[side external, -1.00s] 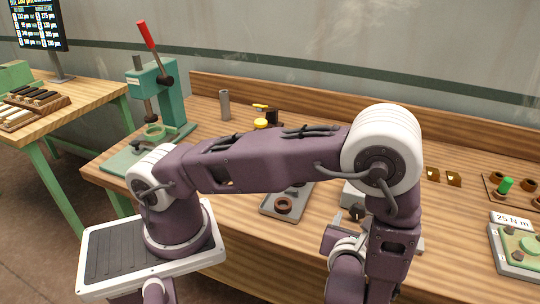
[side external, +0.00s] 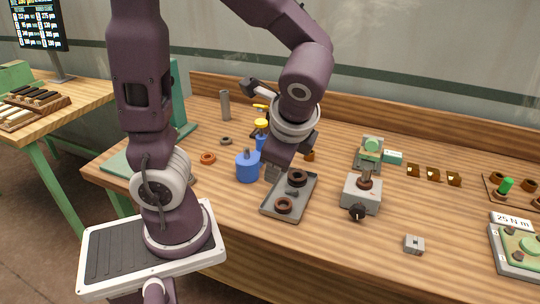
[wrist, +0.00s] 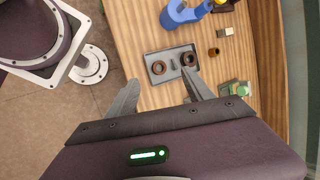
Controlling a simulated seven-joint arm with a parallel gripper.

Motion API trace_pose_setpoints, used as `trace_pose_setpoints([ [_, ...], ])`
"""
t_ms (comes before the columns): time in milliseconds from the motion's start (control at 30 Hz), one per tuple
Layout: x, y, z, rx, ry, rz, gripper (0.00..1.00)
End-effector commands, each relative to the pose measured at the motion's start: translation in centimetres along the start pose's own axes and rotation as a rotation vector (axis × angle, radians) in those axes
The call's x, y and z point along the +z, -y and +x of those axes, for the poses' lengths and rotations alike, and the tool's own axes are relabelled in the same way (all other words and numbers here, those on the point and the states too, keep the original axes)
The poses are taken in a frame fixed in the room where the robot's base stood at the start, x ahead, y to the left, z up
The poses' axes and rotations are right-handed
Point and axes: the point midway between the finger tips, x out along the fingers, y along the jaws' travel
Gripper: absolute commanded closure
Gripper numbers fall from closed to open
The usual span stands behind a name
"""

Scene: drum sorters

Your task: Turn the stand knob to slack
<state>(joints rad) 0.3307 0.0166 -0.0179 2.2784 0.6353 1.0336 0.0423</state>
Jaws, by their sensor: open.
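The knob's exact setting is too small to read. My gripper (side external: 273,172) is at the far left of the stand, above the back end of the grey tray, and clear of the knob. In the wrist view my gripper (wrist: 159,80) has its two fingers spread apart with nothing between them. I cannot make out the stand or knob in the wrist view.
A grey tray (side external: 271,208) holds dark and brown rings. A blue pot (side external: 247,167) stands left of it. A green fixture (side external: 369,152) is behind the stand, and a small grey block (side external: 414,244) lies right of it. Bare wood surrounds the stand's front.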

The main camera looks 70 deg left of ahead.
Motion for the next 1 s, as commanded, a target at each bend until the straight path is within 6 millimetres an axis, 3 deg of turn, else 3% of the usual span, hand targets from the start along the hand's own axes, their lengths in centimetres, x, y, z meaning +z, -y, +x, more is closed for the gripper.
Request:
trace_pose_setpoints([
  [233,1.5,-1.3,-1.9,0.092,-0.102,-0.207,0.4],
  [733,1.5,-1.4,-2.0,0.099,-0.108,-0.219,0.4],
  [867,0.0,-0.5,-0.8,0.05,-0.045,-0.056,0.4],
  [1000,-5.4,1.3,2.8,-0.112,0.112,0.393,0.4],
])
